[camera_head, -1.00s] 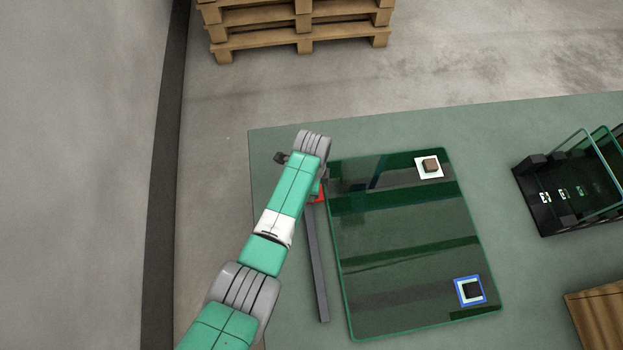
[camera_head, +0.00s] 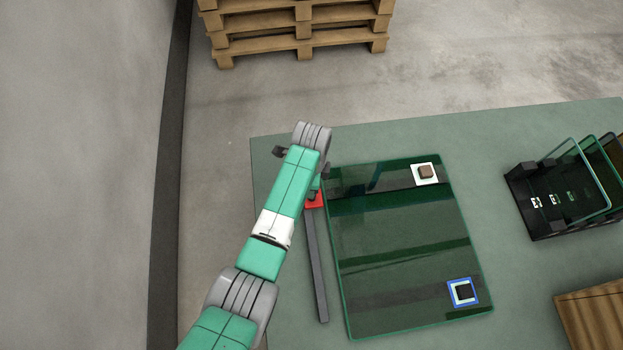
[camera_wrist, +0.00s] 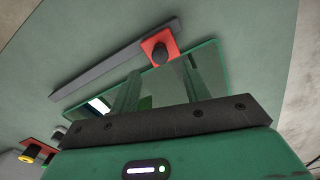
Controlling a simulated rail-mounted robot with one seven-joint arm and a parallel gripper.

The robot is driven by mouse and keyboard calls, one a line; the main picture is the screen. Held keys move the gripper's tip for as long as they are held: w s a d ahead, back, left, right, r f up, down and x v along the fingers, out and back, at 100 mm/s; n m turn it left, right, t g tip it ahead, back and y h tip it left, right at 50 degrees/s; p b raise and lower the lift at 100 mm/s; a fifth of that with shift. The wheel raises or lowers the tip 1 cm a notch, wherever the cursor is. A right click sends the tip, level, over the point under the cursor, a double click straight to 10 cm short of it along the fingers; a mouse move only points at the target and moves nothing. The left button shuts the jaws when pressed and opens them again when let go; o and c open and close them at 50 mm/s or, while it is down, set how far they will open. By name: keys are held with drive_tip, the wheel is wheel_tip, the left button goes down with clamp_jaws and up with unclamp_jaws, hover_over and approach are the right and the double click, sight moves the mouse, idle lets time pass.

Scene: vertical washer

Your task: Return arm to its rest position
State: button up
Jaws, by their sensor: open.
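My arm (camera_head: 267,227) reaches up from the bottom of the head view, folded over the left side of the table. My gripper (camera_head: 317,184) is mostly hidden beneath the wrist, near the left edge of a glass pane (camera_head: 405,230). It is open; nothing shows held in it. In the wrist view its dark body spans the bottom, and the glass pane lies beyond it. A red block (camera_head: 315,201) sits at the far end of a grey bar (camera_head: 316,262). The red block (camera_wrist: 169,38) carries a dark round part in the wrist view.
The pane bears a white-framed brown block (camera_head: 426,172) and a blue-framed black block (camera_head: 463,292). A black rack (camera_head: 530,205) holding panes stands at right. A wooden box (camera_head: 592,320) is at lower right. Pallets (camera_head: 300,47) lie beyond the green table (camera_head: 480,125).

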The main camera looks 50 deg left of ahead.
idle(0.3)
drive_tip(key=w+d+r+n+t+y+p, duration=0.1)
drive_tip(key=w+d+r+t, duration=0.3)
drive_tip(key=w+r, duration=0.55)
drive_tip(key=w+d+r+n+t+y+p, duration=0.1)
drive_tip(key=w+d+r+t, duration=0.4)
drive_tip(key=r, duration=0.7)
drive_tip(key=w+d+r+n+t+p, duration=0.1)
drive_tip(key=d+r+t, duration=0.25)
drive_tip(key=r, duration=0.65)
drive_tip(key=w+d+r+n+t+p, duration=0.15)
drive_tip(key=d+r, duration=0.35)
drive_tip(key=r, duration=0.6)
drive_tip(key=s+d+r+n+t+h+p, duration=0.15)
drive_tip(key=s+d+r+t, duration=0.45)
drive_tip(key=r, duration=0.6)
drive_tip(key=s+d+r+n+t+p, duration=0.1)
drive_tip(key=s+d+r+n+p, duration=0.15)
drive_tip(key=s+r, duration=0.75)
drive_tip(key=s+d+r+n+t+h+p, duration=0.1)
drive_tip(key=s+d+r+t+p, duration=0.3)
drive_tip(key=r, duration=1)
wheel_tip(320, 180, up, 32)
drive_tip(key=p, duration=3.1)
drive_tip(key=shift+s+d+r+y, duration=0.2)
drive_tip(key=shift+d+r+y, duration=0.05)
drive_tip(key=shift+y, duration=0.2)
